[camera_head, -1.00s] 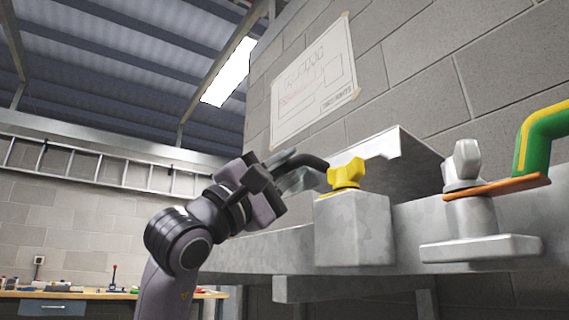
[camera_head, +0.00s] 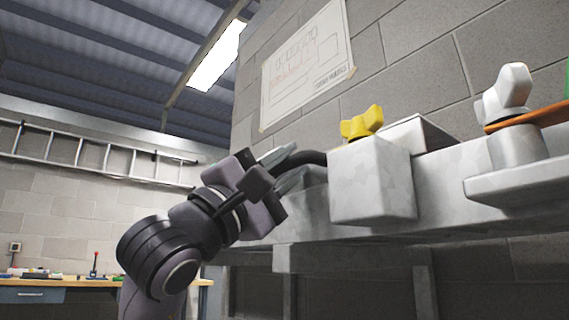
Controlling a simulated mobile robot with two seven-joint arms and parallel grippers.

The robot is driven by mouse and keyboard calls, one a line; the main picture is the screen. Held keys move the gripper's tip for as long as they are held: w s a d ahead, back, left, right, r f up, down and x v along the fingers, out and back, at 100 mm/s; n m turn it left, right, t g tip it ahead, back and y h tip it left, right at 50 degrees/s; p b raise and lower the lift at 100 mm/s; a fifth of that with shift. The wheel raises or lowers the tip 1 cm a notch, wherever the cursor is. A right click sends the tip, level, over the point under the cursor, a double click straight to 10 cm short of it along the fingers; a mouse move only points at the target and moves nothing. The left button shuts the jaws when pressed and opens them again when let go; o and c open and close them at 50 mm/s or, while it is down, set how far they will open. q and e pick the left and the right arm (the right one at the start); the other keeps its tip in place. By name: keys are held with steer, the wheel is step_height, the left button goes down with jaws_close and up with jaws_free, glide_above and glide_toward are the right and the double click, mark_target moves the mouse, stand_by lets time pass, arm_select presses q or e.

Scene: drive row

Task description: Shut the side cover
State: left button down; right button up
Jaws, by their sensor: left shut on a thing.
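My left gripper (camera_head: 284,168) reaches in from the left. Its pale fingers are closed around a dark curved bar (camera_head: 313,158), which looks like a handle and runs right to the left side of a grey metal box (camera_head: 372,182). Whether the bar is fixed to the box or to a side cover I cannot tell; the fingers and the box hide its ends. A yellow winged knob (camera_head: 362,122) sits on top of the box. A pale flat-topped metal part (camera_head: 425,134) shows behind the box. I cannot clearly pick out the side cover. My right gripper is not in view.
A grey metal ledge (camera_head: 447,180) runs along the block wall. On its right stands a grey fitting with a winged knob (camera_head: 507,92) and an orange lever (camera_head: 545,116). A workbench (camera_head: 40,284) stands far left. A ladder (camera_head: 95,155) hangs on the back wall.

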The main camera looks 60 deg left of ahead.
arm_select(q)
steer(key=shift+d+f+h, duration=0.2)
steer(key=shift+f+h, duration=0.1)
steer(key=c, duration=1.3)
jaws_free()
steer(key=shift+o, duration=1)
steer(key=shift+a, duration=0.1)
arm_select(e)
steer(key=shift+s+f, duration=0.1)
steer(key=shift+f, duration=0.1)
arm_select(q)
steer(key=shift+s+f, duration=0.25)
steer(key=b+v, duration=0.2)
steer(key=v, duration=0.4)
steer(key=shift+s, duration=0.3)
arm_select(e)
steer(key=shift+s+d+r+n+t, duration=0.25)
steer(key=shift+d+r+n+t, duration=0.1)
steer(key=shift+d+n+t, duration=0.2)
